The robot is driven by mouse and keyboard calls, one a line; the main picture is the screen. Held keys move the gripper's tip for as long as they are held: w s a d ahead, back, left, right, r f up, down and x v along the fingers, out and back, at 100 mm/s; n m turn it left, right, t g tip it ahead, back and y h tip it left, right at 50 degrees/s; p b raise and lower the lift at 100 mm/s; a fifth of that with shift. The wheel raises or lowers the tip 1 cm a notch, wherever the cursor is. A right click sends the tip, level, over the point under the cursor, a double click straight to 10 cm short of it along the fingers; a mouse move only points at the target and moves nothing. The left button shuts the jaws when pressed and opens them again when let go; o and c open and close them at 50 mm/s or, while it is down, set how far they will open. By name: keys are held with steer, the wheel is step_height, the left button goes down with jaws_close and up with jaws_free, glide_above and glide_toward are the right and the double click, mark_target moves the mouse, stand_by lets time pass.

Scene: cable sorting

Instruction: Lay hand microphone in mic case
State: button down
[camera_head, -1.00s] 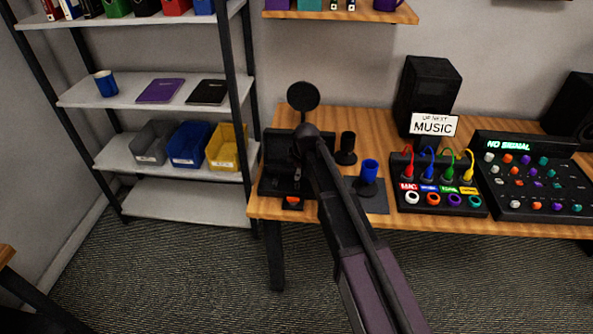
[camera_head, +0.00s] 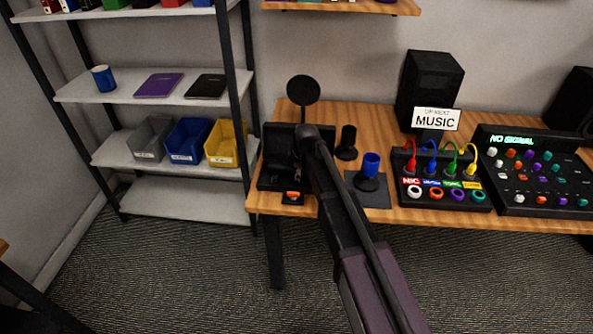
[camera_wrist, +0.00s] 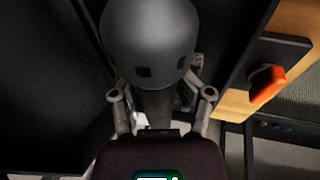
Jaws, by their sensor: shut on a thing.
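The mic case (camera_head: 268,184) is a black open case at the left end of the wooden table, its lid raised at the back. My gripper (camera_wrist: 166,72) points down over the case, largely behind my arm in the head view. In the wrist view its fingers are shut on a grey, round-headed thing that appears to be the hand microphone (camera_wrist: 150,30). Its head covers the fingertips' surroundings, and a dark shaft shows below it. Dark case surfaces lie around it. I cannot tell whether the microphone touches the case floor.
An orange piece on a black base (camera_head: 292,196) sits at the case's front, also in the wrist view (camera_wrist: 267,86). A black round-topped stand (camera_head: 303,90) is behind. A black cylinder (camera_head: 348,140), blue cup-like holder (camera_head: 370,165) and cable box (camera_head: 440,190) stand right; shelves (camera_head: 185,205) left.

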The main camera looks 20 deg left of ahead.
jaws_free()
steer(key=shift+f, duration=0.2)
steer(key=shift+s+d+r, duration=0.1)
steer(key=shift+r, duration=0.1)
steer(key=shift+r+p, duration=0.2)
steer(key=shift+p, duration=0.1)
steer(key=shift+r+p, duration=3.8)
